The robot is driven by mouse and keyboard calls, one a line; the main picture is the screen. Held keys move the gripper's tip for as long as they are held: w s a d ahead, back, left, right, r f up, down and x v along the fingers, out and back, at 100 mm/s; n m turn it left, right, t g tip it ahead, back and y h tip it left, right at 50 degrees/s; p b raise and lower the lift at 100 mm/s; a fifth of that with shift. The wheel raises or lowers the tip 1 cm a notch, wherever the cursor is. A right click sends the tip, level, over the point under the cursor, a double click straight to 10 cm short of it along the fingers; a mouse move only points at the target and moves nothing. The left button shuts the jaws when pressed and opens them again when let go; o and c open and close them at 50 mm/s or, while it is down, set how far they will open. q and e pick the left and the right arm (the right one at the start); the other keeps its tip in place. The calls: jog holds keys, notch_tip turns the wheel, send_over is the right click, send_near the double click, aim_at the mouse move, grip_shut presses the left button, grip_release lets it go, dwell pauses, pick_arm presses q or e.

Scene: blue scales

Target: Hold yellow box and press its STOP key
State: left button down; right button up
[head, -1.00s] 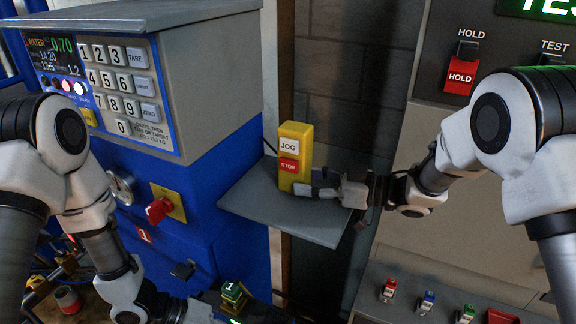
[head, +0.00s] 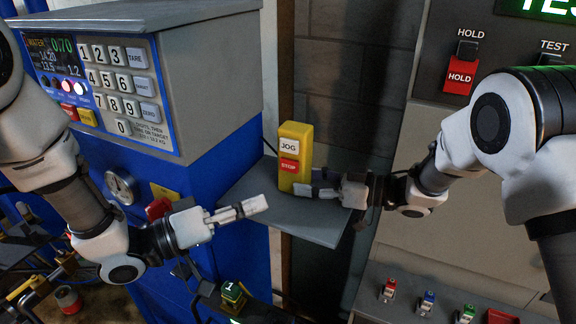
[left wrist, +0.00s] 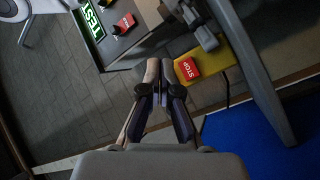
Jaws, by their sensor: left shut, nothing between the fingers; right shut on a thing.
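The yellow box (head: 294,178) stands upright on a grey shelf (head: 290,208). It has a white JOG key (head: 289,147) above a red STOP key (head: 289,165). My right gripper (head: 305,189) is shut on the lower part of the box from the right. My left gripper (head: 262,203) is shut and empty, left of the box and lower than the STOP key, apart from it. In the left wrist view its closed fingertips (left wrist: 160,64) point toward the area beside the red STOP key (left wrist: 188,68), with the box partly hidden by my right gripper.
A blue scale cabinet with a number keypad (head: 122,85) stands at the left, with a red knob (head: 158,208) behind my left gripper. A grey panel with a red HOLD switch (head: 460,76) is at the right. Several small coloured switches (head: 428,302) sit at lower right.

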aim_at(297, 168)
pick_arm(q)
jog(key=shift+w, duration=0.1)
jog(key=shift+w+d, duration=0.6)
jog(key=shift+w, duration=0.7)
jog(key=shift+w+d, duration=0.6)
jog(key=shift+w, duration=0.75)
jog(key=shift+w+d, duration=0.6)
jog(key=shift+w, duration=0.7)
jog(key=shift+w+d, duration=0.15)
jog(key=shift+w, duration=0.25)
jog(key=shift+w, duration=0.2)
jog(key=shift+d, duration=0.1)
pick_arm(e)
jog(key=shift+s, duration=0.1)
pick_arm(q)
jog(key=shift+s, duration=0.3)
pick_arm(e)
jog(key=shift+w, duration=0.2)
pick_arm(q)
jog(key=shift+s+a, duration=0.15)
jog(key=shift+a, duration=0.05)
